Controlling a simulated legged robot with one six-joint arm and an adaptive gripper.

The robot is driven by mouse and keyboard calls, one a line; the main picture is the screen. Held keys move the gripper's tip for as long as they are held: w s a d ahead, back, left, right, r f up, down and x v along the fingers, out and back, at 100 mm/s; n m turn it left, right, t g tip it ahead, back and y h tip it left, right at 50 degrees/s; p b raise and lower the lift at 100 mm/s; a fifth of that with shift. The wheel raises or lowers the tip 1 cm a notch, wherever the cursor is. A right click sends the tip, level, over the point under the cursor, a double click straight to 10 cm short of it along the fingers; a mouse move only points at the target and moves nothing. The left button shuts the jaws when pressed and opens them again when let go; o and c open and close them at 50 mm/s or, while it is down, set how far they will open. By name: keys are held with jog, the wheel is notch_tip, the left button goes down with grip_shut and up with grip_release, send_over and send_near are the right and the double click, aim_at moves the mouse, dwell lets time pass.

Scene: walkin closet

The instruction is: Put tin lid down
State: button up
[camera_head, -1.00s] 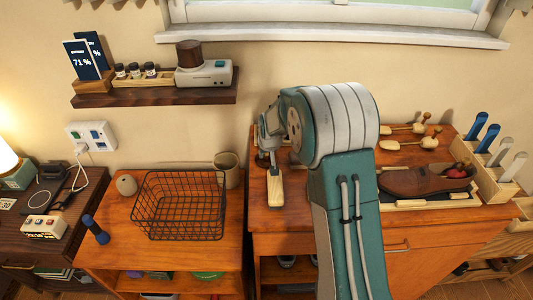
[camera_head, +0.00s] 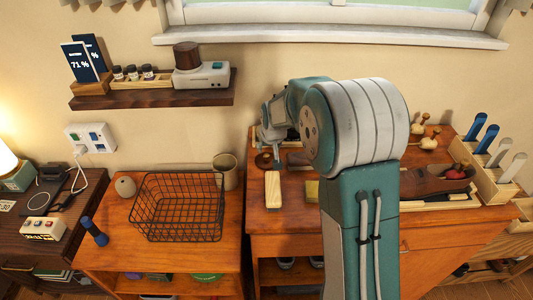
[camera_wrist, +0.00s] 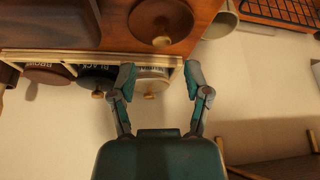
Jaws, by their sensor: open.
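A round brown lid-like disc with a wooden knob (camera_wrist: 160,25) lies on the wooden dresser top, near its back edge. It also shows in the head view (camera_head: 265,160), beside the brush. My gripper (camera_wrist: 158,80) is open, its two fingers apart with nothing held between them. In the wrist view, the disc lies beyond the fingertips, and the fingers flank a pale labelled tin (camera_wrist: 152,74) in a wooden rack. A black-labelled tin (camera_wrist: 97,78) and a brown-labelled tin (camera_wrist: 47,76) sit beside it. In the head view, my arm hides part of the dresser top.
A wooden-backed brush (camera_head: 273,190) lies in front of the disc. A black wire basket (camera_head: 180,207) and a beige cup (camera_head: 225,170) stand on the lower cabinet to the left. A brown shoe (camera_head: 440,181) and a wooden rack (camera_head: 490,185) occupy the right side. The wall is close behind.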

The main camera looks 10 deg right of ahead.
jog(key=s+r, duration=1.6)
jog(key=s, duration=1.9)
jog(key=shift+t, duration=0.4)
